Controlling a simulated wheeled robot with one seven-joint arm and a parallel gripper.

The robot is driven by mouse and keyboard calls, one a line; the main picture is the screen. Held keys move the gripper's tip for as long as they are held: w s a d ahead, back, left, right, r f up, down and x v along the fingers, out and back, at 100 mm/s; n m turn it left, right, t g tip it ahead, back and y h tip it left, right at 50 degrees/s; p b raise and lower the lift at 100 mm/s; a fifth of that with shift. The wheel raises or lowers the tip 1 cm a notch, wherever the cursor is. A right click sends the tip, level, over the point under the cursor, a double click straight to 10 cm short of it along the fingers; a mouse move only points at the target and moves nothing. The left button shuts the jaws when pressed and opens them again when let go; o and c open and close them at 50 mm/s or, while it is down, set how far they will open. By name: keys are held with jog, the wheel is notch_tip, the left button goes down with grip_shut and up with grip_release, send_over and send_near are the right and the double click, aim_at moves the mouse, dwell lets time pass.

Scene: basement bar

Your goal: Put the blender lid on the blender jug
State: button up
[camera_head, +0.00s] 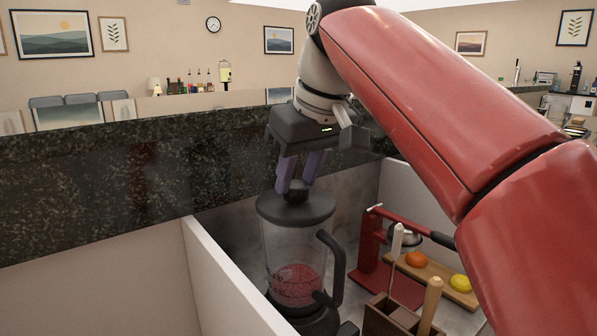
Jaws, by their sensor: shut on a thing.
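The blender lid (297,207) is a dark disc with a knob on top. It is at the top of the blender jug (291,250); whether it is fully seated or just above the rim, I cannot tell. The jug is clear, with a dark handle on its right and red contents at the bottom. It stands upright on a dark base. My gripper (296,185) points down from above, its purple fingers shut on the lid's knob, which they partly hide.
A light partition wall (220,275) is left of the blender, and a dark stone ledge (120,180) runs behind it. A red press (375,250), a board (435,278) with an orange and a lemon, and a wooden utensil holder (390,317) stand to the right.

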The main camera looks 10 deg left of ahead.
jog(key=shift+f+b, duration=0.35)
jog(key=shift+f, duration=0.15)
jog(key=o, duration=1.1)
